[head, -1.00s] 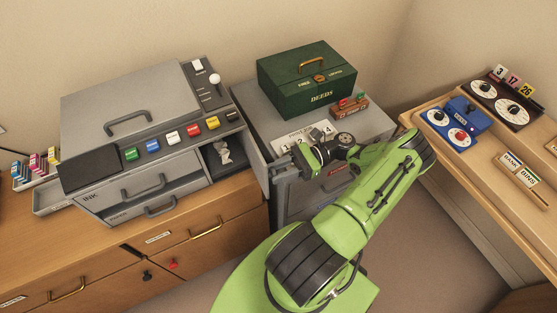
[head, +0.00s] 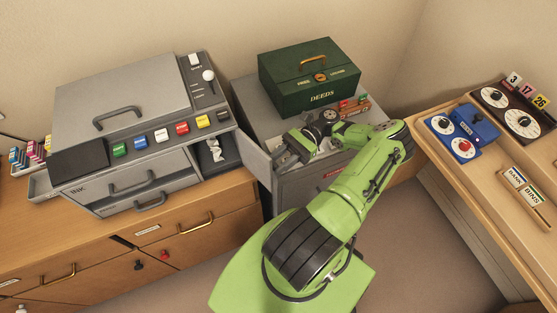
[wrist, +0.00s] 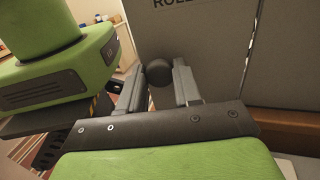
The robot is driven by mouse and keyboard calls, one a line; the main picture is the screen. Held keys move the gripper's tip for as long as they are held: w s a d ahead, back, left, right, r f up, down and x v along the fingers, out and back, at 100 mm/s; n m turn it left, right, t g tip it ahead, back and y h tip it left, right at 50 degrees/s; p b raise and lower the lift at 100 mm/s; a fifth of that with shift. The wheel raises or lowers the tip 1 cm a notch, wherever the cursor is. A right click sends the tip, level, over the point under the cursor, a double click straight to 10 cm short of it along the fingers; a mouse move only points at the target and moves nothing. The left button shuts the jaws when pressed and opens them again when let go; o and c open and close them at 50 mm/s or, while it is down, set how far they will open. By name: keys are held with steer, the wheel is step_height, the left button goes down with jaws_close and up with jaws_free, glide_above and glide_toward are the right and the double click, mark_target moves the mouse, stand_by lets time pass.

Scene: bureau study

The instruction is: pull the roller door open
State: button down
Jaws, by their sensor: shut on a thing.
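The roller door (head: 254,157) is a grey panel at the right front of the grey printing machine (head: 135,95). It stands swung out, and the dark compartment (head: 218,150) beside it is open with a pale thing inside. In the wrist view the door (wrist: 195,45) fills the upper middle, with the partly cut-off lettering "ROLL". My gripper (head: 280,157) is at the door's outer end. In the wrist view its two fingers are shut on a dark round knob (wrist: 159,72) in front of the door. In the head view the knob is hidden by the gripper.
A grey cabinet (head: 292,196) stands right of the door, close behind my arm, bearing a green deeds box (head: 310,78). The machine rests on a wooden drawer unit (head: 100,255). A wooden desk (head: 450,175) is at the right. Open floor lies between.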

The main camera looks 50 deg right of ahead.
steer(key=c, duration=0.8)
jaws_free()
steer(key=d, duration=0.5)
steer(key=s+d, duration=0.1)
steer(key=d, duration=0.1)
steer(key=shift+d, duration=0.2)
